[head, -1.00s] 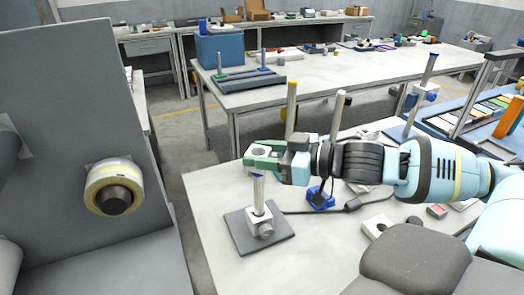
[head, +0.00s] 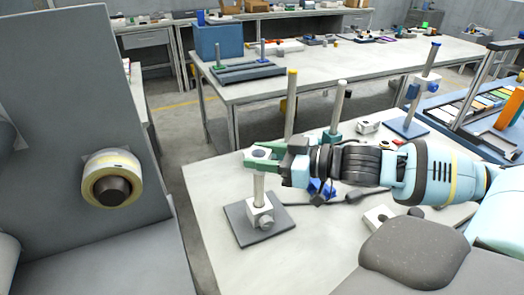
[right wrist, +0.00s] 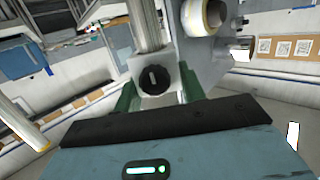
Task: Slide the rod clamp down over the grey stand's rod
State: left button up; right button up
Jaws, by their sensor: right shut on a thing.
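The grey stand has a flat dark base (head: 237,228), a pale block with a knob (head: 261,214) low down and an upright metal rod (head: 259,190). My right gripper (head: 262,158), with green fingers, is shut on the rod clamp (head: 259,153) at the rod's upper end. In the right wrist view, the grey clamp (right wrist: 168,68) with a black knob sits between the green fingers (right wrist: 157,98). The rod (right wrist: 148,28) runs up against the clamp there. The rod's blue-marked top is hidden at the clamp; I cannot tell how far it is inside. My left gripper is not in view.
A yellow-capped rod (head: 291,105) and another grey rod (head: 338,105) stand close behind the gripper. A blue stand (head: 408,128) is at the right. A grey panel (head: 75,80) with a tape roll (head: 112,180) rises at the left.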

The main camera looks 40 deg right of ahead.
aim_at(262, 180)
jog(key=shift+f, duration=0.75)
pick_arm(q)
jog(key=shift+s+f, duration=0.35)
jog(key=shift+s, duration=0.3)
pick_arm(e)
jog(key=shift+f, duration=0.15)
pick_arm(q)
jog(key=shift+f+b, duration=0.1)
jog(key=shift+b, duration=0.2)
pick_arm(e)
jog(key=shift+f, duration=0.15)
jog(key=shift+f+b, duration=0.55)
jog(key=shift+f, duration=1.8)
pick_arm(q)
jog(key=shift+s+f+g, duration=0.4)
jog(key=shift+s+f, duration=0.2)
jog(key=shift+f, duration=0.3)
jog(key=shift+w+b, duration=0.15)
jog(key=shift+b, duration=0.15)
pick_arm(e)
jog(key=shift+f, duration=0.1)
